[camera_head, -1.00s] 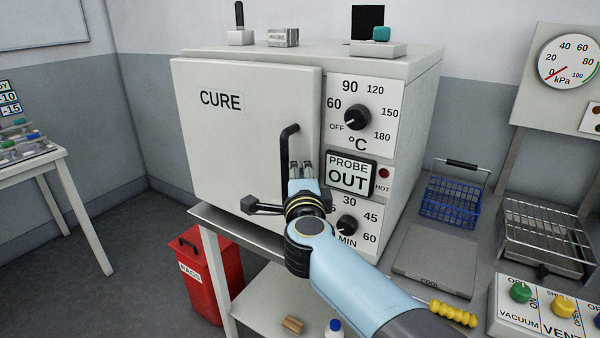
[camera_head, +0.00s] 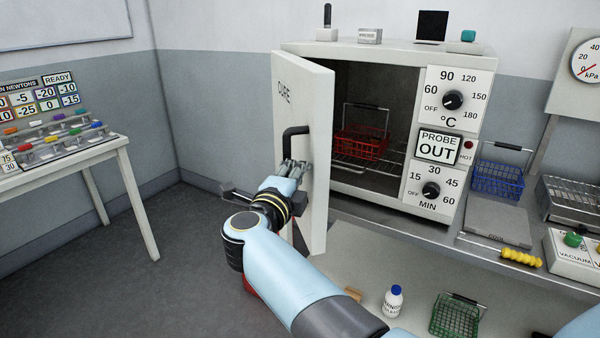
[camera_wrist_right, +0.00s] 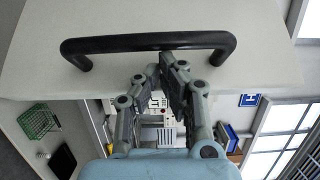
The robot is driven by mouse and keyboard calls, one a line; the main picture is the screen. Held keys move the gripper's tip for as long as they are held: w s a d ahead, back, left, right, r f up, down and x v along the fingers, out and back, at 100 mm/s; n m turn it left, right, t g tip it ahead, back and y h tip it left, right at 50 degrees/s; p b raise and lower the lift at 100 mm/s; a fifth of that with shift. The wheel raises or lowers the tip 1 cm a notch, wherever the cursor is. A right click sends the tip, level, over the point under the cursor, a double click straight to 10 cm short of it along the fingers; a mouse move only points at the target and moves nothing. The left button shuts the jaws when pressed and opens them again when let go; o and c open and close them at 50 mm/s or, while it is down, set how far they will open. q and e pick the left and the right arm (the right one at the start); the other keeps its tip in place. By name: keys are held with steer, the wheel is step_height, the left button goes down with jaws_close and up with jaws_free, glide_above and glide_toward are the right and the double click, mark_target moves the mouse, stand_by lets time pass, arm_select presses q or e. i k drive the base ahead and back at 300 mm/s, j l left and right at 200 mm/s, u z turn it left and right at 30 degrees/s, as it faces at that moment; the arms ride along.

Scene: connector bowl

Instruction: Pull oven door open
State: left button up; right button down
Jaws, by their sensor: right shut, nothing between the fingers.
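The oven (camera_head: 400,46) stands on the bench with its door (camera_head: 316,110), marked CURE, swung wide open to the left. The black door handle (camera_head: 287,142) is on the door's outer face. My right gripper (camera_head: 296,165) is at the handle's lower part. In the right wrist view the handle (camera_wrist_right: 150,42) runs across the top, and the gripper's fingertips (camera_wrist_right: 166,62) are shut close beside it, with nothing seen between them. Whether they touch the handle I cannot tell. Inside the oven a red wire basket (camera_head: 361,143) sits on a rack. My left gripper is not in view.
To the oven's right are a blue basket (camera_head: 498,178), a grey plate (camera_head: 496,224) and a yellow-handled tool (camera_head: 521,257). Below are a white bottle (camera_head: 393,301) and a green basket (camera_head: 455,315). A table (camera_head: 126,165) stands at left; the floor between is clear.

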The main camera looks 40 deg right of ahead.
mark_target(302, 90)
steer(key=i+j, duration=0.3)
steer(key=j, duration=0.2)
steer(key=i+j, duration=0.35)
steer(key=k+l, duration=0.4)
steer(key=l, duration=0.15)
steer(key=k+l, duration=0.4)
steer(key=l, duration=0.5)
steer(key=k, duration=0.05)
